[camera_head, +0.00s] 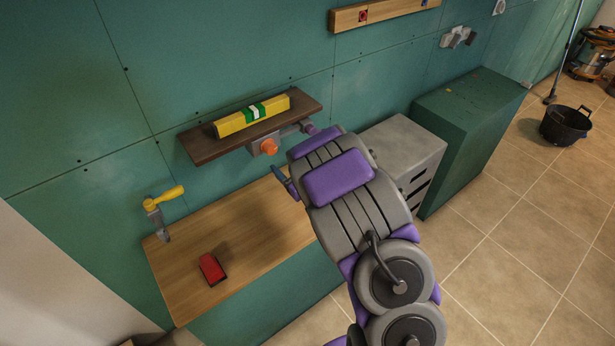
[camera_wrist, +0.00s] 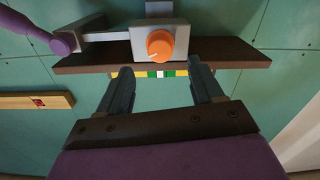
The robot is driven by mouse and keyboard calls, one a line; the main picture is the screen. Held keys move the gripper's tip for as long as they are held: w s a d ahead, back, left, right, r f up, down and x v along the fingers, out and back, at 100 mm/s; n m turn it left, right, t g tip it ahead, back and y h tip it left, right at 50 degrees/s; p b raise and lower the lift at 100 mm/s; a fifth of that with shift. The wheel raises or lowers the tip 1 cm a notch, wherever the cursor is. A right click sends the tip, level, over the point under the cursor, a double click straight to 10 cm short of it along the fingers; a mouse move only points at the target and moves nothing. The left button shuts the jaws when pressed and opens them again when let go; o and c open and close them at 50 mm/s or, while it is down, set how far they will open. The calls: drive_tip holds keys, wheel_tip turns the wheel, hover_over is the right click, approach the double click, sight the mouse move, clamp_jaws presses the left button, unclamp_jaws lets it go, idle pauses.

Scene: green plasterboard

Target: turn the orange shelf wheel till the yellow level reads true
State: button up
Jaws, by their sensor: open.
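The orange wheel (camera_head: 269,147) sits on a grey block under a dark brown wall shelf (camera_head: 190,147). In the wrist view the orange wheel (camera_wrist: 160,45) shows face-on with a pale pointer mark. The yellow level (camera_head: 231,124) lies on the shelf, with a green and white vial at its middle. It shows partly past the shelf edge in the wrist view (camera_wrist: 145,74); its bubble is too small to read. My gripper (camera_wrist: 161,70) is open and empty, its fingers apart, pointing toward the wheel without touching it. In the head view my arm hides most of it.
A grey bar with a purple end (camera_wrist: 62,42) extends sideways from the wheel's block. Below the shelf, a wooden worktop (camera_head: 240,240) holds a red block (camera_head: 211,268) and a yellow-handled clamp (camera_head: 165,198). A grey drawer unit (camera_head: 405,140) and green cabinet (camera_head: 465,110) stand right.

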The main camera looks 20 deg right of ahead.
drive_tip(key=p+v, duration=0.9)
drive_tip(key=p, duration=0.1)
drive_tip(key=shift+s+p, duration=0.35)
drive_tip(key=shift+d, duration=0.1)
idle(0.5)
